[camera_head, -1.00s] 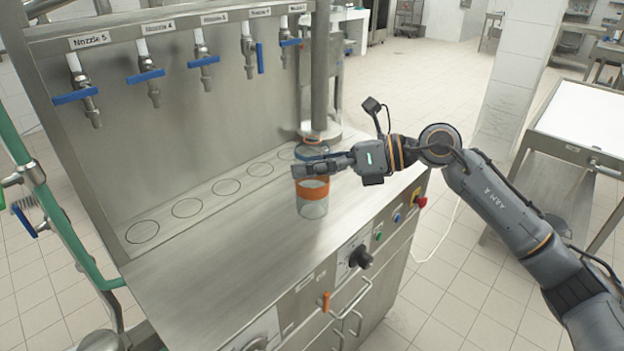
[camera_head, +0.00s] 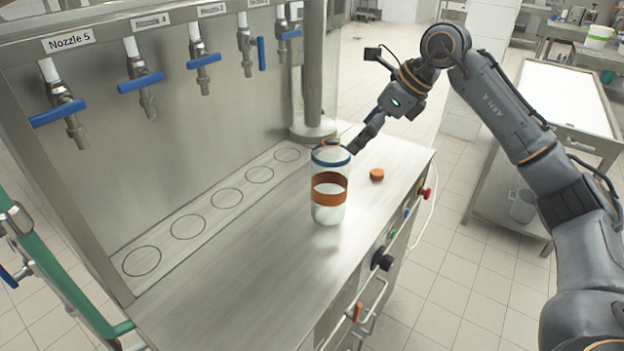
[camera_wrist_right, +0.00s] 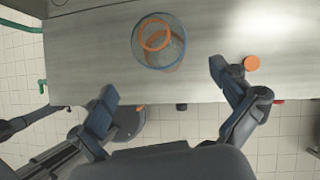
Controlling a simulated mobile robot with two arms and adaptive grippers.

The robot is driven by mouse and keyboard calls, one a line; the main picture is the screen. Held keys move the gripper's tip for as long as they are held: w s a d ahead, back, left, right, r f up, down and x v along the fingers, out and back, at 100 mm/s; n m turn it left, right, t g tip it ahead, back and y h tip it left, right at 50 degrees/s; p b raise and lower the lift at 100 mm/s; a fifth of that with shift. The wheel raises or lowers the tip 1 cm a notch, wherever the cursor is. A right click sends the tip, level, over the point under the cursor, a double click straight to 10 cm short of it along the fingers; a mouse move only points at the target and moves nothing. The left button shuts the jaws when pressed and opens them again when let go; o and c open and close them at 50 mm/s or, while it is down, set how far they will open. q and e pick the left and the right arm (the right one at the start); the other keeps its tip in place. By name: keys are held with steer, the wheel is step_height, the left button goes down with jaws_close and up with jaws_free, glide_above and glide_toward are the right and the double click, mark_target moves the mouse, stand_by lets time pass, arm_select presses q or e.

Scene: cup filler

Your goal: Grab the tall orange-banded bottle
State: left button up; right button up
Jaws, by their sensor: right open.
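The tall clear bottle (camera_head: 328,210) stands upright on the steel counter, with a wide orange band around its middle, a blue ring at its shoulder and an orange ring at its mouth. The right wrist view shows this bottle (camera_wrist_right: 174,52) from above, beyond the fingertips. My right gripper (camera_head: 358,144) is just right of and behind the bottle's top in the head view. In the right wrist view my right gripper (camera_wrist_right: 164,80) is wide open and empty, its fingers spread either side of the bottle's line. My left gripper is not in view.
A small orange cap (camera_head: 377,175) lies on the counter (camera_head: 235,262) right of the bottle. Nozzles with blue levers (camera_head: 140,82) hang along the back panel above circle marks. A steel column (camera_head: 313,75) stands behind the bottle. The counter's front left is clear.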

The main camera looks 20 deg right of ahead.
mark_target(347, 154)
steer(key=p+x, duration=0.1)
steer(key=x, duration=0.5)
steer(key=shift+f+p, duration=0.3)
steer(key=shift+f, duration=0.2)
steer(key=shift+w+a+f, duration=0.1)
steer(key=shift+w+f, duration=0.05)
steer(key=shift+f, duration=0.15)
steer(key=shift+w+a+f, duration=0.1)
steer(key=shift+a+f, duration=0.05)
steer(key=p+x, duration=0.2)
steer(key=x, duration=0.2)
steer(key=shift+w+f+p, duration=0.1)
steer(key=shift+f+p, duration=0.05)
steer(key=shift+p, duration=0.2)
steer(key=shift+w+f, duration=0.15)
steer(key=shift+f, duration=0.1)
steer(key=shift+c, duration=1.1)
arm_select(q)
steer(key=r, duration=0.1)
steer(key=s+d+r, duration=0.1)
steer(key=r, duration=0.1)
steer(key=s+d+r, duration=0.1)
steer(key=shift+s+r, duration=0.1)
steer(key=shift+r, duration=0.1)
arm_select(e)
steer(key=c, duration=0.9)
